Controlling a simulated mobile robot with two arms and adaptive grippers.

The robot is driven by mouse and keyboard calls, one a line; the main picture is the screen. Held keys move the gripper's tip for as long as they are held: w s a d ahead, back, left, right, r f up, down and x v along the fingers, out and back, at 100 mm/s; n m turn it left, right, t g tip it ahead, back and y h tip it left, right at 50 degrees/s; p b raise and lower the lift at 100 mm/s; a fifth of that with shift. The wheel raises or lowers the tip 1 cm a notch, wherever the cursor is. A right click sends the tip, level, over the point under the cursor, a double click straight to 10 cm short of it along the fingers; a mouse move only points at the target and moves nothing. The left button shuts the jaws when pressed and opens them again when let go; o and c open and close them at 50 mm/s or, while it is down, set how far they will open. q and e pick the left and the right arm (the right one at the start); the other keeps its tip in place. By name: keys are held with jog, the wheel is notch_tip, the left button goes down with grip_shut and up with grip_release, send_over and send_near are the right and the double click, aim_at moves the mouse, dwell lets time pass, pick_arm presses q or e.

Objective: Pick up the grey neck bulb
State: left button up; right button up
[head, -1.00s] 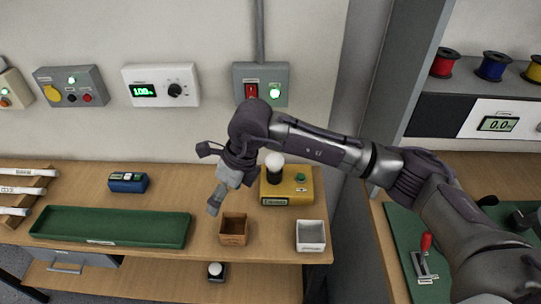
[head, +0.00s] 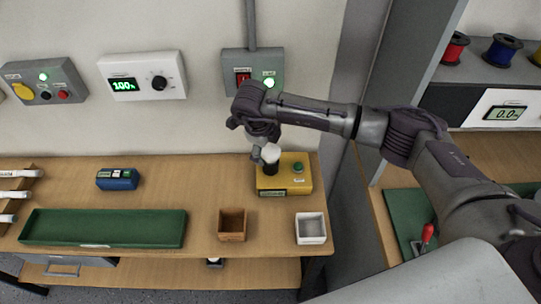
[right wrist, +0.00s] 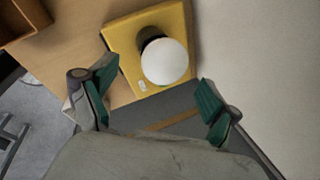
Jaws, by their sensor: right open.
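A white round bulb (head: 271,154) stands upright in a black socket on the yellow box (head: 294,171). In the right wrist view the bulb (right wrist: 165,62) hides most of the socket, so I cannot tell its neck colour. My right gripper (head: 258,152) is at the bulb's upper left in the head view. In the right wrist view its green-padded fingers (right wrist: 158,88) are spread wide and empty, with the bulb ahead between them. A second small white bulb (head: 213,261) shows on the lower shelf, partly cut off by the bench edge. My left gripper is out of view.
A brown wooden box (head: 232,224) and a white box (head: 311,228) stand near the bench front. A long green tray (head: 100,228) and a blue device (head: 118,179) are to the left. A switch box (head: 253,70) hangs on the wall behind.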

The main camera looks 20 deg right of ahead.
aim_at(269, 148)
jog(key=shift+p+x, duration=0.85)
jog(key=shift+x, duration=0.1)
jog(key=shift+w+x, duration=0.25)
jog(key=shift+x, duration=0.9)
jog(key=shift+d+f, duration=0.15)
jog(key=shift+f, duration=0.05)
jog(key=c, duration=1.3)
jog(key=shift+c, duration=0.5)
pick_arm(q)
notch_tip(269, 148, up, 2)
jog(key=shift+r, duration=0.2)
pick_arm(e)
jog(key=shift+r, duration=0.1)
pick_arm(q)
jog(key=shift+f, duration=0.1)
pick_arm(e)
jog(key=shift+r, duration=0.1)
